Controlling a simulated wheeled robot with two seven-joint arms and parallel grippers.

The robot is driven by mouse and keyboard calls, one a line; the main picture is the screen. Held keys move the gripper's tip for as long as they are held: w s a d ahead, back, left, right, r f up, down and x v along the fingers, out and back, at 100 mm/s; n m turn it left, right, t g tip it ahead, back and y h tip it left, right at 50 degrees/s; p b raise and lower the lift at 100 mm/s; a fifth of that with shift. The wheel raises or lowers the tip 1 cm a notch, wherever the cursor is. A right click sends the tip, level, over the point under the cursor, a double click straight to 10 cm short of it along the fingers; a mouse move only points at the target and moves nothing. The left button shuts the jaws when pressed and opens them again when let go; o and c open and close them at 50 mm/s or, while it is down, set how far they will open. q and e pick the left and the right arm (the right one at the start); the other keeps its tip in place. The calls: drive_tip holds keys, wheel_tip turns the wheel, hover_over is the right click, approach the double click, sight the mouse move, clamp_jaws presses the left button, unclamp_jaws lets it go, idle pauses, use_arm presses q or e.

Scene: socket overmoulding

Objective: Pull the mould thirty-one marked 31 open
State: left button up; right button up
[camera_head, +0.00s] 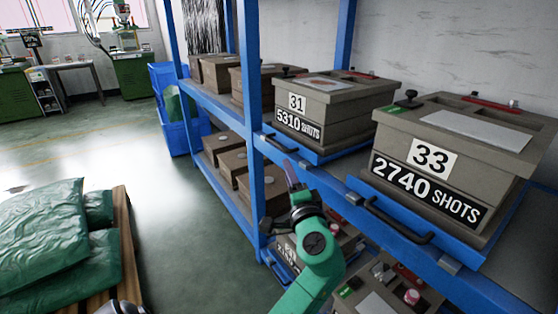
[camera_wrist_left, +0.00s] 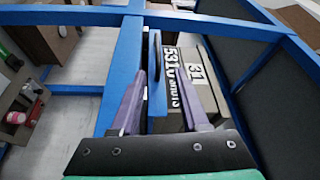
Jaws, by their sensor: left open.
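The mould marked 31 (camera_head: 325,104) is a grey-brown box with "5310 SHOTS" on its front, on a blue pull-out tray on the upper shelf. It also shows in the left wrist view (camera_wrist_left: 206,80), turned on its side. A dark handle (camera_head: 279,144) is on the front of its tray; it also shows in the left wrist view (camera_wrist_left: 154,58). My left gripper (camera_head: 289,172) is just below and in front of this handle. In the left wrist view its purple fingers (camera_wrist_left: 161,97) are open, with the handle ahead between them. I see no contact.
The mould marked 33 (camera_head: 455,158) stands to the right on its own tray with a dark handle (camera_head: 398,222). A blue rack post (camera_head: 251,120) rises just left of mould 31. More moulds are below. Green sacks (camera_head: 40,235) lie on a pallet at left; the floor between is clear.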

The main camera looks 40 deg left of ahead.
sight(279, 146)
use_arm(q)
drive_tip(key=x, duration=1.4)
drive_tip(key=shift+w+f, duration=0.15)
drive_tip(key=shift+f, duration=0.15)
clamp_jaws()
drive_tip(key=shift+f, duration=0.1)
idle(0.3)
